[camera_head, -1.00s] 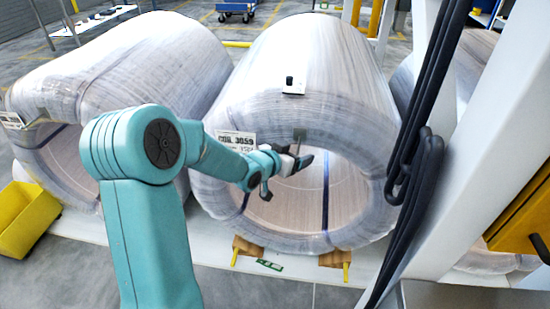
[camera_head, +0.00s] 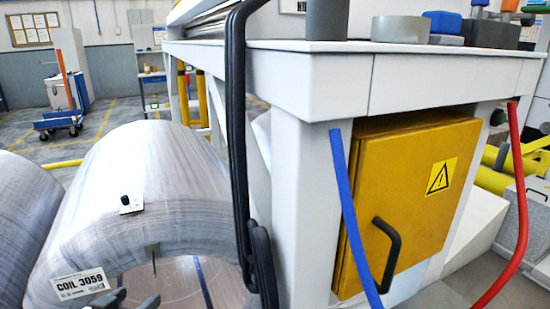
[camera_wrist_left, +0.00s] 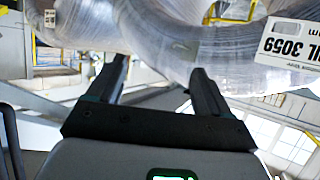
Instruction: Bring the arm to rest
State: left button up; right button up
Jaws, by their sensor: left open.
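My left gripper (camera_head: 132,301) shows only as dark fingertips at the bottom edge of the head view, in front of the wrapped coil labelled COIL 3059 (camera_head: 130,200). The rest of my left arm is out of that view. In the left wrist view the two black fingers of the left gripper (camera_wrist_left: 160,75) stand apart, with nothing between them. The coil (camera_wrist_left: 225,55) lies beyond the fingertips there, with its white label (camera_wrist_left: 290,45) at the upper right. I cannot tell how close the fingertips are to the coil. My right gripper is not in view.
A grey-white workbench (camera_head: 420,80) stands right of the coil, with a yellow electrical cabinet (camera_head: 410,200) under it. A black cable (camera_head: 237,120), a blue cable (camera_head: 355,225) and a red cable (camera_head: 520,190) hang there. A second coil (camera_head: 25,210) is at the left. A blue cart (camera_head: 60,122) stands behind.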

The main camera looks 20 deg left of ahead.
pick_arm(q)
jog(key=w+d+f+g+h, duration=0.2)
jog(key=d+f+g+h, duration=0.35)
jog(key=d+f, duration=1.35)
jog(key=s+d+f+g, duration=0.7)
jog(key=s+d+f, duration=0.3)
jog(key=s+f, duration=0.4)
notch_tip(320, 180, up, 13)
jog(key=p, duration=1.2)
jog(key=shift+s+a+r+n, duration=0.2)
jog(key=shift+s+a+n, duration=0.05)
jog(key=shift+s+n, duration=0.05)
jog(key=shift+g, duration=0.25)
jog(key=shift+c, duration=0.3)
